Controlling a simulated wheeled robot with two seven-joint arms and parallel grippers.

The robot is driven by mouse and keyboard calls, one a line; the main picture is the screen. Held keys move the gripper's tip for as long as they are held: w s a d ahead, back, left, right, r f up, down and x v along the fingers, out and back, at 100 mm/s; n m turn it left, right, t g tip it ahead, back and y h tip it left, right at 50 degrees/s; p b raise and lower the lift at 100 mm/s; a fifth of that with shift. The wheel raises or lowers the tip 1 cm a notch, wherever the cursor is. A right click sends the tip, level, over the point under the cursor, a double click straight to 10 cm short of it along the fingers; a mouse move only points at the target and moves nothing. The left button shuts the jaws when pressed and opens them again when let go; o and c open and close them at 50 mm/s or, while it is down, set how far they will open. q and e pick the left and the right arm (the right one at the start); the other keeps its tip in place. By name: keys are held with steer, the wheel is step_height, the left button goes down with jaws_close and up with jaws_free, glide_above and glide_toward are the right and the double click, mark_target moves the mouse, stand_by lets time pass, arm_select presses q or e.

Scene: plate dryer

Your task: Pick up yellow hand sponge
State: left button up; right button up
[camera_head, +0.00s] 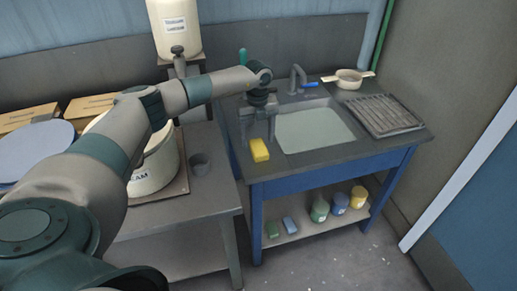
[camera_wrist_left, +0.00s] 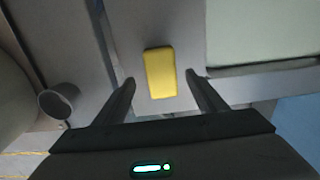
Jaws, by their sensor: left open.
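The yellow hand sponge (camera_head: 259,150) lies on the grey counter left of the sink basin. In the left wrist view the sponge (camera_wrist_left: 160,73) is upright in the picture and lies just beyond the fingertips, roughly centred between them. My left gripper (camera_head: 258,124) hangs above the counter with its fingers pointing down, close to the sponge. In the left wrist view the gripper's fingers (camera_wrist_left: 160,77) are wide apart with nothing held between them. My right gripper is not in view.
The sink basin (camera_head: 314,130) is right of the sponge, with a tap (camera_head: 297,78) behind it. A drying rack (camera_head: 382,115) and a strainer (camera_head: 348,79) are farther right. Bottles stand on the lower shelf (camera_head: 310,225).

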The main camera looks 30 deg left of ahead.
mark_target(259, 146)
arm_select(q)
steer(key=f+p, duration=0.1)
steer(key=f, duration=0.2)
steer(key=shift+d, duration=0.2)
steer(key=shift+f+p, duration=0.3)
steer(key=shift+f, duration=0.25)
steer(key=c, duration=1.1)
